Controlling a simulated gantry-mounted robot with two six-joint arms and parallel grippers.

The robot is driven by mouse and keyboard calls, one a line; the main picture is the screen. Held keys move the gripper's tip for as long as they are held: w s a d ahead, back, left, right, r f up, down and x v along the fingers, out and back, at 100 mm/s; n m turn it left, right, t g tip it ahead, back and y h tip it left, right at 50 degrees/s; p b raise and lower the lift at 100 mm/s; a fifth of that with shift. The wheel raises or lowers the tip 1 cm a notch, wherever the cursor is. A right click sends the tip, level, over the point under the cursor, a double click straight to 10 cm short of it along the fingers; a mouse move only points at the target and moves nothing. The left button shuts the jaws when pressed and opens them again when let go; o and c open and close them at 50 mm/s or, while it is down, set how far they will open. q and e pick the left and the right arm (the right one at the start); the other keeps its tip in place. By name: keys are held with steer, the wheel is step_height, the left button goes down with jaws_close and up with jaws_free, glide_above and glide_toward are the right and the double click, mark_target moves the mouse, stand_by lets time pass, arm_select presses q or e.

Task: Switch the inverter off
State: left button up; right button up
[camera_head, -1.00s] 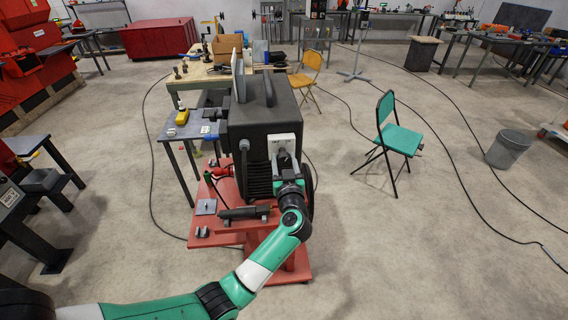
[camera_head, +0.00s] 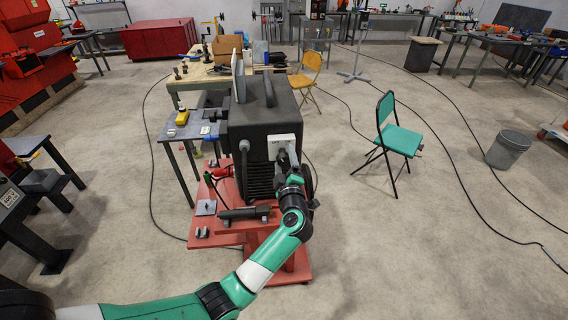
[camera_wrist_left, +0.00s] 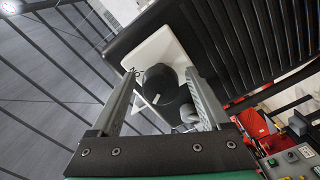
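The inverter (camera_head: 262,125) is a large dark box with a handle on top, standing on a red cart. A white panel (camera_head: 284,139) sits at the upper right of its front face. In the left wrist view a round black knob (camera_wrist_left: 159,79) with a small white mark stands on the white panel (camera_wrist_left: 150,48). My left gripper (camera_head: 286,162) is at this panel. In the wrist view its two fingers (camera_wrist_left: 162,73) are apart, one on each side of the knob; I cannot tell whether they touch it. My right gripper is not in view.
The red cart (camera_head: 292,268) carries a dark cylinder (camera_head: 244,213) below the inverter's front. A small side table (camera_head: 178,130) with a yellow tool stands at its left. A green chair (camera_head: 400,138) stands to the right. Cables run across the floor.

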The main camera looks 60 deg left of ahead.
mark_target(285, 162)
arm_select(q)
steer(key=o, duration=0.3)
steer(key=shift+d+r+p, duration=0.1)
steer(key=shift+d+p, duration=0.1)
steer(key=shift+p, duration=0.1)
steer(key=p+v, duration=0.4)
steer(key=v, duration=0.1)
steer(key=shift+s+d, duration=0.2)
steer(key=shift+d, duration=0.15)
steer(key=shift+s+d+p, duration=0.15)
steer(key=shift+d+p, duration=0.15)
steer(key=shift+d, duration=0.1)
